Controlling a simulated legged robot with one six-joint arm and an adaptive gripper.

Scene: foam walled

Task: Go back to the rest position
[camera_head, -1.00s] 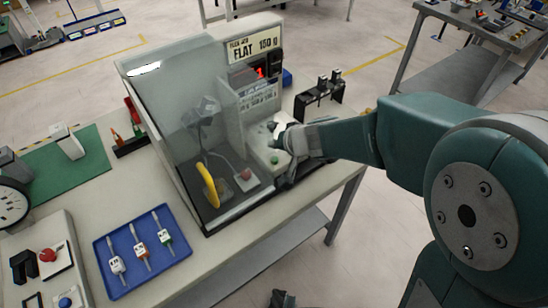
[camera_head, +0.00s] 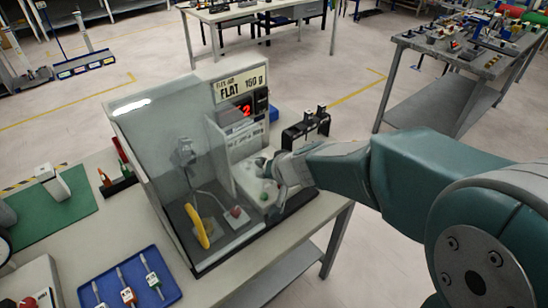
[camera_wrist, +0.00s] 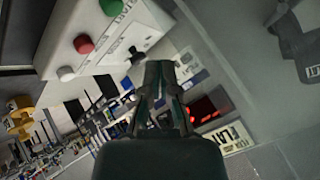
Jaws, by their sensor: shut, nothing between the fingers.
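My gripper (camera_head: 277,172) is at the right side of a grey tester with a clear guard, beside its sloped control panel (camera_head: 252,187). In the wrist view my gripper (camera_wrist: 160,75) shows its two fingers close together, with nothing held. Past the fingers lie the panel's red button (camera_wrist: 82,43), green button (camera_wrist: 107,7) and white button (camera_wrist: 66,73). I cannot tell whether the fingertips touch the panel. No marker for the rest position shows.
The clear guard (camera_head: 165,150) stands left of my gripper, with a yellow curved part (camera_head: 196,226) behind it. A black rack (camera_head: 306,126) is just behind. A blue tray (camera_head: 165,268) lies front left. Open floor (camera_head: 360,240) is right of the bench.

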